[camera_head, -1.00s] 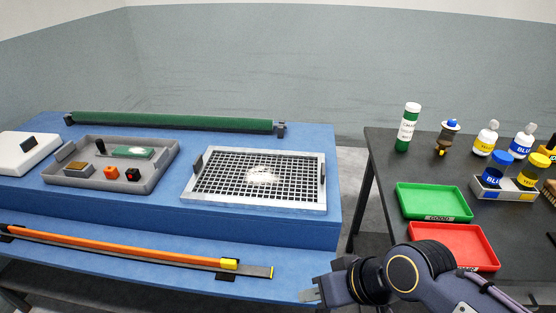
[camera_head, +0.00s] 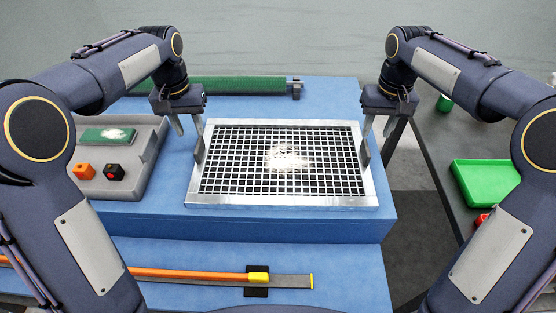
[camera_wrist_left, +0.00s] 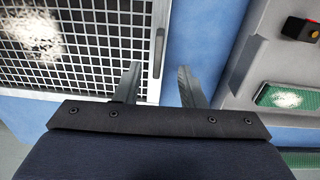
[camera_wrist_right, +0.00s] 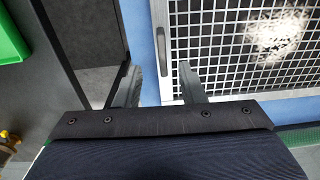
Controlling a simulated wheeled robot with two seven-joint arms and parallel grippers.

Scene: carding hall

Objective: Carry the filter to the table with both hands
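The filter (camera_head: 285,199) is a silver-framed rectangular screen with a black and white grid and a patch of white fluff on it. It lies on the blue machine top (camera_head: 140,214), with an upright handle at each short side. My left gripper (camera_head: 189,142) is open above the filter's left edge. In the left wrist view the left handle (camera_wrist_left: 158,52) lies between and just beyond the spread fingertips (camera_wrist_left: 158,68). My right gripper (camera_head: 378,142) is open above the right edge. In the right wrist view the right handle (camera_wrist_right: 158,50) sits likewise near the fingertips (camera_wrist_right: 160,68). Neither gripper is closed on a handle.
The dark table (camera_head: 436,140) stands at the right across a floor gap, with a green tray (camera_head: 486,182) on it. A grey tray (camera_head: 150,165) with small parts is left of the filter. A green roller (camera_head: 240,86) lies behind. An orange bar (camera_head: 190,273) is in front.

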